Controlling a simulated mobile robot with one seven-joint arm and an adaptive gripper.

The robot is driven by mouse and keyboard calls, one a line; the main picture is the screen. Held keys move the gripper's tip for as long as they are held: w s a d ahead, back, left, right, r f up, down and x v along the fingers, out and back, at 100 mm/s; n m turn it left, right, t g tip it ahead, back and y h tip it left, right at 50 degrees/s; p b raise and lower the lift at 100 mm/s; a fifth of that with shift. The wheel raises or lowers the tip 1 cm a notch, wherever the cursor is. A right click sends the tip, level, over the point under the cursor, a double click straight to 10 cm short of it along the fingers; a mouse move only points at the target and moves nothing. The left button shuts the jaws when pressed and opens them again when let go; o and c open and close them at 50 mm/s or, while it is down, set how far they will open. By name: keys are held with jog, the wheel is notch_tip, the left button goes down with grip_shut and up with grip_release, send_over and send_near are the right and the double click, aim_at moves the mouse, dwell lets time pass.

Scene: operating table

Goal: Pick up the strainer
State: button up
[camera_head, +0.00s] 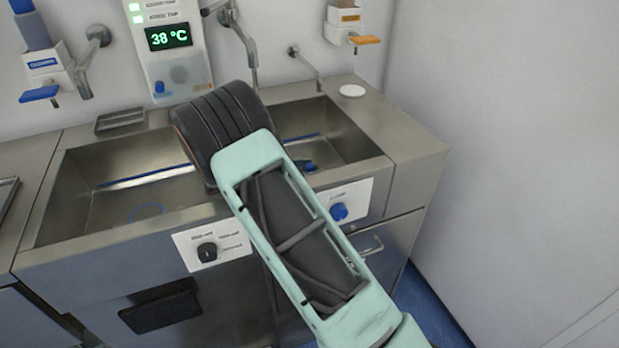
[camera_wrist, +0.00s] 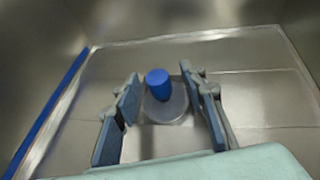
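The strainer (camera_wrist: 172,108) appears in the wrist view as a round metal disc with an upright blue knob (camera_wrist: 158,82), low in a metal sink basin. My gripper (camera_wrist: 161,88) is open. Its two blue-grey fingers stand to the left and right of the strainer in the picture, with visible gaps. I cannot tell how high the fingertips are above it. In the head view my arm reaches over the right basin and hides most of the gripper. A small blue part shows beside the arm there, but I cannot tell whether it is the knob.
The right basin (camera_head: 345,138) has steep metal walls around my gripper. A left basin (camera_head: 90,205) lies beside it. Taps (camera_head: 240,40) and a 38 °C panel (camera_head: 170,38) are at the back wall. A white disc (camera_head: 352,91) lies on the right counter.

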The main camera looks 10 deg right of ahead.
jog(key=shift+w+d+f, duration=0.1)
jog(key=shift+d+f, duration=0.05)
jog(key=shift+d, duration=0.05)
grip_shut()
jog(key=shift+r, duration=0.2)
